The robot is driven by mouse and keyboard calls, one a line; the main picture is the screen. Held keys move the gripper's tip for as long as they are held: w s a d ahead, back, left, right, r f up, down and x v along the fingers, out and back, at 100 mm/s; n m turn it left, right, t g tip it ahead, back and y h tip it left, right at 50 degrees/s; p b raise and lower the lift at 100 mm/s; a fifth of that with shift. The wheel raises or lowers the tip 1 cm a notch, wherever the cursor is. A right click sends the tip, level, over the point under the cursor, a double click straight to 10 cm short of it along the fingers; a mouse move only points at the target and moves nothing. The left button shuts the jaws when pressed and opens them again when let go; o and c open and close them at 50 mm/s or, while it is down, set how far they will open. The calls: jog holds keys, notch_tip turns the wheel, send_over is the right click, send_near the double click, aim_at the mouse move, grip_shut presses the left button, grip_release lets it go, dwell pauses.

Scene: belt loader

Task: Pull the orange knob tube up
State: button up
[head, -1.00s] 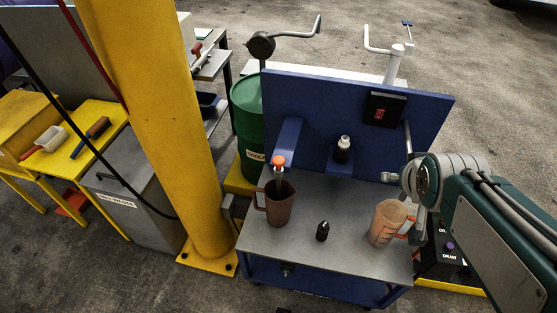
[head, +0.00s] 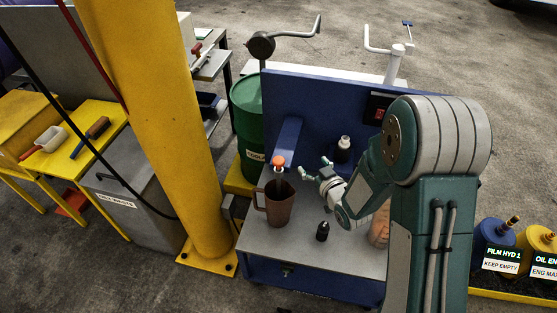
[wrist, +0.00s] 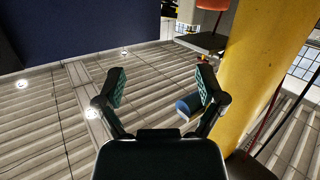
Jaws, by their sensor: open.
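The orange knob (head: 278,160) sits at the front end of a blue bracket (head: 287,140) on the blue back panel, in the head view. Its tube shows only as a short pale and dark piece going down toward the brown jug (head: 276,208) below. My gripper (head: 314,167) is open and empty, a little to the right of the knob, with its fingers pointing left toward it and not touching it. In the wrist view the two fingers (wrist: 162,82) are spread wide with nothing between the pads. I cannot clearly make out the knob in that view.
A yellow pillar (head: 185,130) stands left of the bench.

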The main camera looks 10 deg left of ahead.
aim_at(282, 164)
jog(key=s+a+f+y, duration=0.3)
jog(key=a+f+y, duration=0.1)
jog(key=f, duration=0.1)
jog(key=shift+n, duration=0.3)
jog(key=x, duration=1)
jog(key=shift+w+d+f, duration=0.1)
jog(key=shift+f, duration=0.1)
grip_shut()
